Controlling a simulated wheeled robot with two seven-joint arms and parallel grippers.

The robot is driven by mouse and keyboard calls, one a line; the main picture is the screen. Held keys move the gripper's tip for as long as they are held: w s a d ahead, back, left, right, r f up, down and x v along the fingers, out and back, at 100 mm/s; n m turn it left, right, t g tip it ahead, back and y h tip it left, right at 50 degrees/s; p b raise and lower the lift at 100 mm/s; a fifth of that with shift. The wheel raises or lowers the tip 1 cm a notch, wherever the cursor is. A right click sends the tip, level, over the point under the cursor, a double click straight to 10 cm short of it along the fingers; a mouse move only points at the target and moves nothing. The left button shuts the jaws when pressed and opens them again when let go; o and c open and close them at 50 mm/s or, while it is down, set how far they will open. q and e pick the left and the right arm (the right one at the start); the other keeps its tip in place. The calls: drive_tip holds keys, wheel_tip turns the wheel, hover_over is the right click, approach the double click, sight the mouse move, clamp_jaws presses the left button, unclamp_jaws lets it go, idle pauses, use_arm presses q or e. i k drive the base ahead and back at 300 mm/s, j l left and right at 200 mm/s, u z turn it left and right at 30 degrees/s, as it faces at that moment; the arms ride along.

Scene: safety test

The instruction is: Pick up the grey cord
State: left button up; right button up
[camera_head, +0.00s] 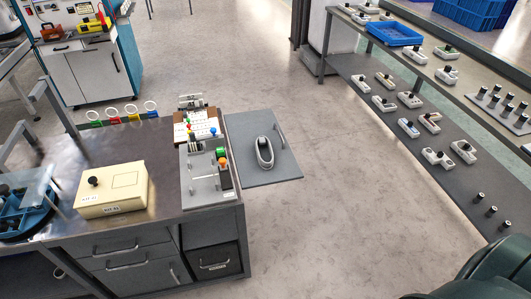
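A grey looped item (265,153), which looks like the grey cord, lies on a flat grey panel (285,174) that juts out at the right side of the workbench. It forms a narrow upright-looking oval with a dark part at its upper end. Nothing touches it from above. Neither of my grippers shows in this view.
The workbench (150,145) holds a cream box (112,190), a grey control board (200,190) with coloured knobs, and a blue round holder (15,222). Shelves (410,135) with small devices stand at right. The floor (345,200) between is clear. A dark rounded shape fills the bottom right corner.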

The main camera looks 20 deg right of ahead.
sight(262, 140)
drive_tip(key=l+z, duration=0.15)
drive_tip(key=l, duration=0.95)
drive_tip(key=l+z, duration=0.1)
drive_tip(key=l, duration=1)
